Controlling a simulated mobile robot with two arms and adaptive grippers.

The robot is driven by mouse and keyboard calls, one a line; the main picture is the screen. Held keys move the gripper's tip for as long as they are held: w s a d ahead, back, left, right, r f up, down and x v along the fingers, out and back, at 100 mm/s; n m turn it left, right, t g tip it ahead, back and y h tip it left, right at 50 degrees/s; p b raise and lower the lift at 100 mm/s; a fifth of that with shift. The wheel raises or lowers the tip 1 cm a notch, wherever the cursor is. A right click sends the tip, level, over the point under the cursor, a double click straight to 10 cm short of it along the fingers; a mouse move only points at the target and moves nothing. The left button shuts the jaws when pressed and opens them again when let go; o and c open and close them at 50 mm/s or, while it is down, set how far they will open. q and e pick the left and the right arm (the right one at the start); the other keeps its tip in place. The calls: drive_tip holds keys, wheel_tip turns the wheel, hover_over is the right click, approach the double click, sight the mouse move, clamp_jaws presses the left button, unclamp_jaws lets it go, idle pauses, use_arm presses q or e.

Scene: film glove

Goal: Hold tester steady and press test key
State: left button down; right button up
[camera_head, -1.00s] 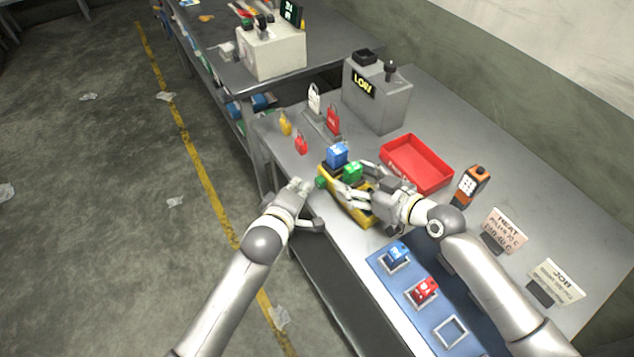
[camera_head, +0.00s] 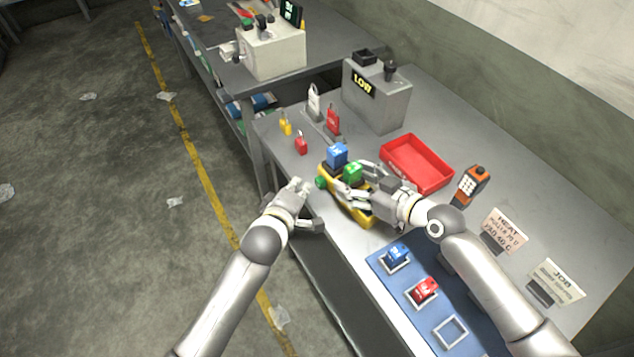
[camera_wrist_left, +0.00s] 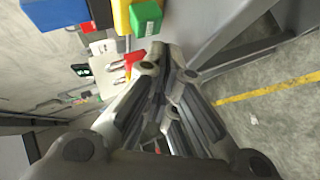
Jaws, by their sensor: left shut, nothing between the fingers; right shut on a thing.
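The yellow tester (camera_head: 358,212) lies on the bench near its left edge. A blue block (camera_head: 337,154) and a green block (camera_head: 352,173) sit on top. A green key (camera_head: 321,182) sticks out of its left end. My right gripper (camera_head: 350,192) is shut on the tester's yellow body, its fingers hiding part of it. My left gripper (camera_head: 312,205) is shut and empty, to the left of the tester by the bench edge, apart from the key. In the left wrist view, its closed fingers (camera_wrist_left: 170,65) point toward the green key (camera_wrist_left: 146,18) and yellow body (camera_wrist_left: 121,18).
A red tray (camera_head: 447,180) and a grey box (camera_head: 398,108) reading LOW stand behind the tester. Padlocks (camera_head: 333,121) stand at the far left. A blue mat (camera_head: 383,281) with blue and red blocks is in front. An orange handheld meter (camera_head: 471,187) stands right.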

use_arm(q)
drive_tip(key=shift+w+d, duration=0.1)
drive_tip(key=shift+d, duration=0.05)
use_arm(e)
drive_tip(key=shift+s+f, duration=0.15)
drive_tip(key=shift+f, duration=0.25)
use_arm(q)
drive_tip(key=shift+w+d, duration=0.2)
drive_tip(key=shift+d, duration=0.05)
drive_tip(key=shift+w+d, duration=0.2)
drive_tip(key=shift+d, duration=0.15)
idle(0.4)
idle(0.4)
drive_tip(key=shift+s+a, duration=0.45)
drive_tip(key=shift+a, duration=0.2)
drive_tip(key=s+a, duration=0.1)
drive_tip(key=a, duration=0.1)
drive_tip(key=s+a, duration=0.2)
idle(0.3)
idle(0.5)
